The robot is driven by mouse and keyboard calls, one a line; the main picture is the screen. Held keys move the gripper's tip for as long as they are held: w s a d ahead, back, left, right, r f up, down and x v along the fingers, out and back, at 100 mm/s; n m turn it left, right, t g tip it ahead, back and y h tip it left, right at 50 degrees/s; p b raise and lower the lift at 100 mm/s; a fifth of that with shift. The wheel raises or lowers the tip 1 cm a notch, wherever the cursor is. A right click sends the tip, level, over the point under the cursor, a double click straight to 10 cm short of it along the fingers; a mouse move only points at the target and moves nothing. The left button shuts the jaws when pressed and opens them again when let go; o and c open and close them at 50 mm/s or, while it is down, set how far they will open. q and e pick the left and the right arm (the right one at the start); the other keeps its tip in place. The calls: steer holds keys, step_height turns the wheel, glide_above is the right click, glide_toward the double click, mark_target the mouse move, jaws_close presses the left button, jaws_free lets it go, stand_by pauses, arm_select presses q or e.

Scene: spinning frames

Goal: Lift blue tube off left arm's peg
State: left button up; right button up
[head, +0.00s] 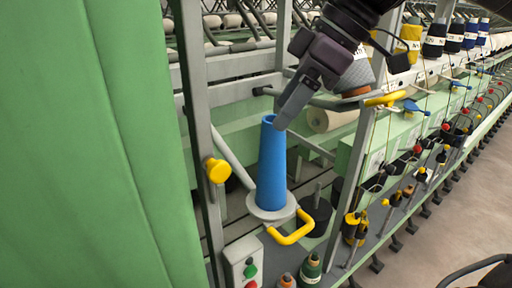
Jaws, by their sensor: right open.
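The blue tube (271,168), a tall cone narrowing upward, stands upright on a round grey disc (258,213). Its peg is hidden inside it. A yellow loop handle (290,236) sticks out beside the disc. My right gripper (282,122) reaches down from the top with its fingertips at the tube's upper rim, on the right side. It is open. One finger shows clearly; the other is hard to make out, and I cannot tell whether either touches the tube. My left gripper is not in view.
A bare peg on a black base (316,214) stands just right of the tube. Grey posts (205,150) and a yellow knob (217,171) are close on the left, beside a green panel (90,150). A grey cone package (357,75) sits behind my gripper.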

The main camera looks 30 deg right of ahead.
mark_target(268, 137)
steer(key=shift+p+x, duration=0.45)
steer(key=shift+x, duration=0.6)
steer(key=shift+f+p, duration=0.35)
steer(key=shift+f, duration=0.1)
steer(key=p+x, duration=0.2)
steer(key=x, duration=0.1)
steer(key=shift+w+f, duration=0.2)
steer(key=shift+f, duration=0.2)
steer(key=shift+w+a+f, duration=0.1)
steer(key=shift+w+f, duration=0.05)
steer(key=shift+f, duration=0.25)
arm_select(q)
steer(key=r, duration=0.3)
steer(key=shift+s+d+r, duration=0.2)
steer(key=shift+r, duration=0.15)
arm_select(e)
steer(key=c, duration=1)
steer(key=shift+c, duration=0.3)
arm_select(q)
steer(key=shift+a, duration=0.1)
arm_select(e)
steer(key=shift+r, duration=0.2)
